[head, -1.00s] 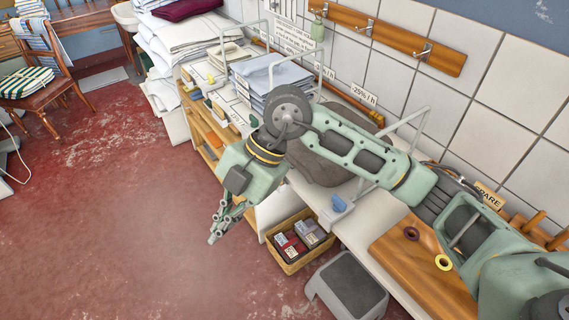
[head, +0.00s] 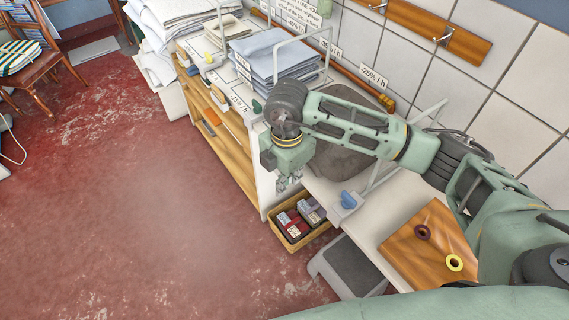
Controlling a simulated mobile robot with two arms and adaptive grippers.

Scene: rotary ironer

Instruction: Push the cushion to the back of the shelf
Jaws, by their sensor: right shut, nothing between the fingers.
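A dark grey-brown cushion (head: 338,158) lies on the white shelf top (head: 386,210), between wire dividers and close to the tiled wall. My right forearm crosses in front of it and hides part of it. My right gripper (head: 287,184) points down just off the shelf's front edge, to the left of the cushion and apart from it. Its fingers are small and partly hidden under the wrist; it is shut and empty. My left gripper is out of view.
Folded blue-grey linens (head: 270,55) stand left of the cushion behind a wire divider (head: 304,42). A blue-handled item (head: 347,201) sits at the shelf's front edge. Below are a basket of boxes (head: 300,222) and a grey step stool (head: 347,268).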

